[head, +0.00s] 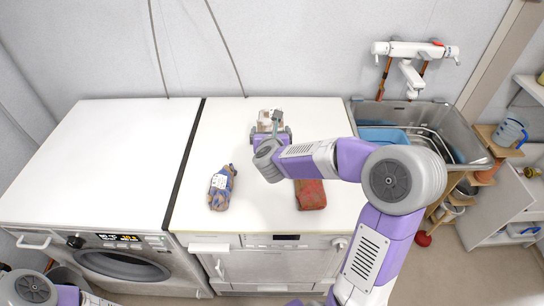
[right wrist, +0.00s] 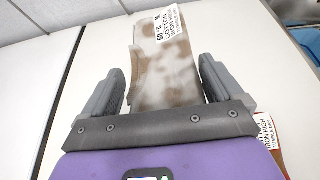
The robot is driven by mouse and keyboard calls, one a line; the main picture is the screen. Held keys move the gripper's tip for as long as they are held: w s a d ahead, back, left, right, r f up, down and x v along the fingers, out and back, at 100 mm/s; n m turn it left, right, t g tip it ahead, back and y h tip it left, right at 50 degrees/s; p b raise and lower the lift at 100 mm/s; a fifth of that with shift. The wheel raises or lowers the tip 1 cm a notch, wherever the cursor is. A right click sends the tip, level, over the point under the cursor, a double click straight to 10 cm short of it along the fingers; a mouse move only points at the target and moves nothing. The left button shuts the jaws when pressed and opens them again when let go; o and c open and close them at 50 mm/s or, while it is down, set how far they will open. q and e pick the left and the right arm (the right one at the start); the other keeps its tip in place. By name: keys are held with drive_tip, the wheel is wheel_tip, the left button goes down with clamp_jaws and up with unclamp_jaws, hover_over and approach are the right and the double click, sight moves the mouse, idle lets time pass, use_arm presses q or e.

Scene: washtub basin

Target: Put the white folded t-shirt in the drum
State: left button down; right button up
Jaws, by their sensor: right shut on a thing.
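A folded cloth, white with brown blotches and a printed care label, shows in the right wrist view (right wrist: 165,65) and at the back of the white top in the head view (head: 266,117). It is the only whitish folded garment I see. My right gripper (head: 271,129) is shut on it, with one finger at each side, also in the right wrist view (right wrist: 160,80). I cannot tell whether the cloth touches the top. The front-loading washing machine (head: 122,240) stands at the left with a round door (head: 123,265). Its drum's inside is hidden. My left gripper is out of view.
A blue-brown folded cloth (head: 221,188) and a red-brown one (head: 311,195) lie on the white worktop (head: 260,220). A steel sink (head: 440,118) with a blue basin (head: 382,136) is at the right. The washing machine's top (head: 105,150) is clear.

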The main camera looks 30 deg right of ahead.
drive_tip(key=f, duration=0.2)
drive_tip(key=f+b, duration=0.1)
drive_tip(key=f, duration=0.2)
drive_tip(key=shift+s+d+f+b, duration=0.1)
drive_tip(key=shift+d+f+b, duration=0.2)
drive_tip(key=shift+d+b, duration=0.1)
drive_tip(key=shift+f+b, duration=0.7)
drive_tip(key=shift+f, duration=1.55)
drive_tip(key=shift+r, duration=0.1)
